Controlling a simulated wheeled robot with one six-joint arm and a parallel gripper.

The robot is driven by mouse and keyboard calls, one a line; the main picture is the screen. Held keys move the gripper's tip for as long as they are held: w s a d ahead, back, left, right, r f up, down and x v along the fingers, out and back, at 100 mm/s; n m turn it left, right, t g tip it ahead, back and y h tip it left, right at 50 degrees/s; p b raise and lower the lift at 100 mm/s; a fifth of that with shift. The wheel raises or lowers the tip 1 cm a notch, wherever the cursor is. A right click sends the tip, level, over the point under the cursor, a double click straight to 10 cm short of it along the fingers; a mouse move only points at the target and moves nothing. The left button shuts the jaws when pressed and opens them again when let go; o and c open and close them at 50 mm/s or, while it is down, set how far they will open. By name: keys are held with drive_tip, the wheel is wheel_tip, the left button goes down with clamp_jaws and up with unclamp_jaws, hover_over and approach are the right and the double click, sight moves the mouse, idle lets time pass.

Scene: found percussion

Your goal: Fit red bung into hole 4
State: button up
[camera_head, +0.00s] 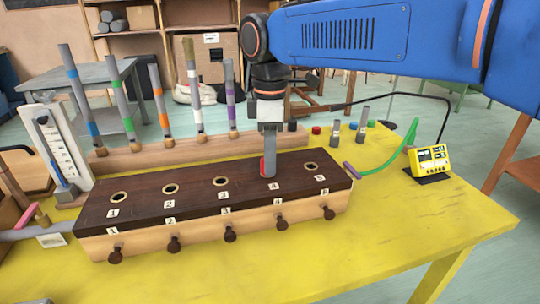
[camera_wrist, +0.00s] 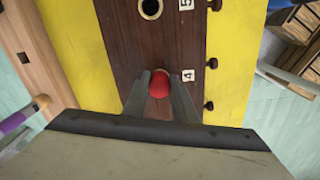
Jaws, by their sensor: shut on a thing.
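My gripper (camera_head: 268,168) points down over the dark wooden top of the long box (camera_head: 145,206), at the place labelled 4. Its fingers are shut on the red bung (camera_wrist: 159,84), which also shows as a red sliver in the head view (camera_head: 262,167). The bung is at or just above the board by label 4 (camera_wrist: 188,75). Hole 4 itself is hidden under the bung and fingers, so I cannot tell how deep it sits. Holes 1 (camera_head: 118,196), 2 (camera_head: 170,189), 3 (camera_head: 221,181) and 5 (camera_head: 310,167) show open.
Behind the box stands a wooden rack (camera_head: 190,150) with several upright banded tubes. Small coloured bungs and metal pieces lie at the back right. A yellow meter (camera_head: 429,160) with a green hose (camera_head: 395,155) is at the right. The yellow table's front right (camera_head: 420,225) is clear.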

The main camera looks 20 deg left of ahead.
drive_tip(key=shift+f, duration=0.15)
drive_tip(key=o, duration=1.1)
wheel_tip(320, 180, up, 17)
drive_tip(key=shift+r, duration=0.2)
